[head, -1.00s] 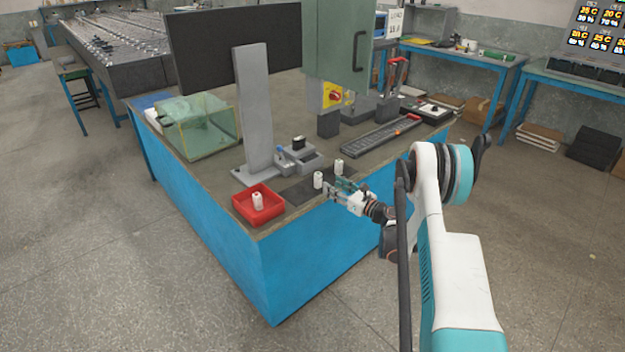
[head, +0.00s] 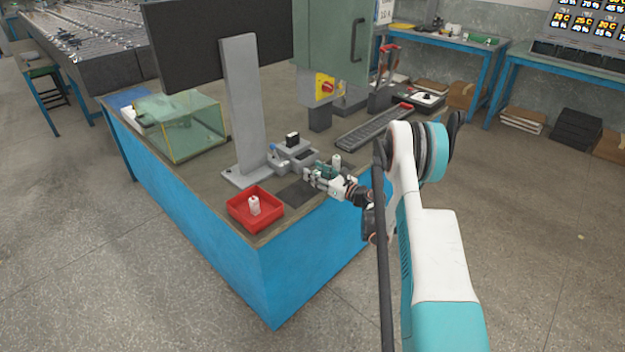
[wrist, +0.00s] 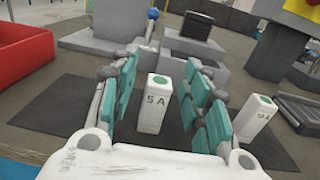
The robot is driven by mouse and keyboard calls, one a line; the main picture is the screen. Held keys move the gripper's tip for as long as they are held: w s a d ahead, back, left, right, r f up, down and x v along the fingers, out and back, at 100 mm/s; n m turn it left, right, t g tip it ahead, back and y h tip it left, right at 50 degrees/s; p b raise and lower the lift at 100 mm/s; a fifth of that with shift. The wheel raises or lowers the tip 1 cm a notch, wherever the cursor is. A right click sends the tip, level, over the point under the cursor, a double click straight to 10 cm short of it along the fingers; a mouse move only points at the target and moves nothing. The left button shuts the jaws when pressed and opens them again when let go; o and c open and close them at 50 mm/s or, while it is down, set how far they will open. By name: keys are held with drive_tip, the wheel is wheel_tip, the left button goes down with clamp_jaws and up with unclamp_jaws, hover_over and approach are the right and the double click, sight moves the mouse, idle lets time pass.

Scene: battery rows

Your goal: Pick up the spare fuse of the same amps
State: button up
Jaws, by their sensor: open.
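My gripper (head: 312,176) is open over the dark mat, and its teal-padded fingers (wrist: 160,95) stand on either side of a white fuse marked 5 A (wrist: 153,105). That fuse is upright between the fingers, with no clear contact. A second white upright fuse (head: 336,161) stands to the right, outside the fingers.
The dark mat (wrist: 60,112) lies near the bench edge. A grey fuse-holder-like device (head: 293,153) and the monitor stand (head: 244,110) are behind. A keyboard-like strip (head: 372,128) lies to the right.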

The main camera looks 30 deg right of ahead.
clamp_jaws()
